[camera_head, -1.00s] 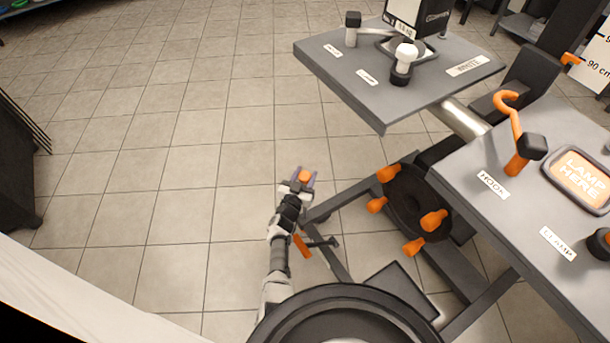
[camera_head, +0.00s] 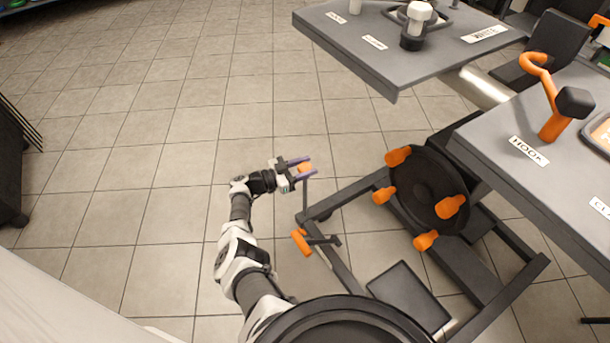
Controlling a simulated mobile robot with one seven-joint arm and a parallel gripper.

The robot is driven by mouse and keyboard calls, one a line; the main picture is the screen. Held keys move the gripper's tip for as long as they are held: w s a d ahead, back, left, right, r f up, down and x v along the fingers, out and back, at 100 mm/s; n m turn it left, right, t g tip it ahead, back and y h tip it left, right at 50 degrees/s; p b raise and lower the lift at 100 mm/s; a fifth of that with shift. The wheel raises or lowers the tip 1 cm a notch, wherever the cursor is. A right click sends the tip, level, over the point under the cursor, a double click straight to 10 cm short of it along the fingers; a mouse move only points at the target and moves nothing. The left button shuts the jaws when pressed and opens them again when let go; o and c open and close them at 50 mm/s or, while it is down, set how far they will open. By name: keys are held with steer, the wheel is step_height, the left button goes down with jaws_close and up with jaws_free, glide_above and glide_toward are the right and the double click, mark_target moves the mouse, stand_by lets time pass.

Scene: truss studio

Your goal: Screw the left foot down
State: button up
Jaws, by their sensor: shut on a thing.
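My gripper (camera_head: 303,168) is at the left end of the dark floor frame (camera_head: 338,259), pointing right. Its purple fingers are shut on an orange knob (camera_head: 305,168), which shows between them. A thin dark upright rod (camera_head: 305,195) runs from below the knob down to the frame's left corner. This looks like the left foot's screw. The fingers hide part of the knob, and the foot's contact with the floor cannot be made out.
Another orange handle (camera_head: 300,242) on a dark bar sits in front of the rod. A dark round plate with several orange knobs (camera_head: 451,206) stands at right. Grey tables (camera_head: 400,70) overhang behind and right, one with an orange hook (camera_head: 551,95).

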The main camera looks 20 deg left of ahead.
steer(key=shift+f+m+g+h+b, duration=0.2)
steer(key=shift+m+g+h+b, duration=0.4)
steer(key=shift+g+b, duration=0.3)
steer(key=shift+r+b, duration=0.15)
steer(key=shift+b, duration=0.15)
steer(key=o, duration=1)
steer(key=shift+c, duration=0.2)
steer(key=shift+a, duration=0.1)
steer(key=b+v, duration=0.3)
steer(key=v, duration=1)
steer(key=shift+s+a, duration=0.15)
steer(key=shift+a, duration=0.2)
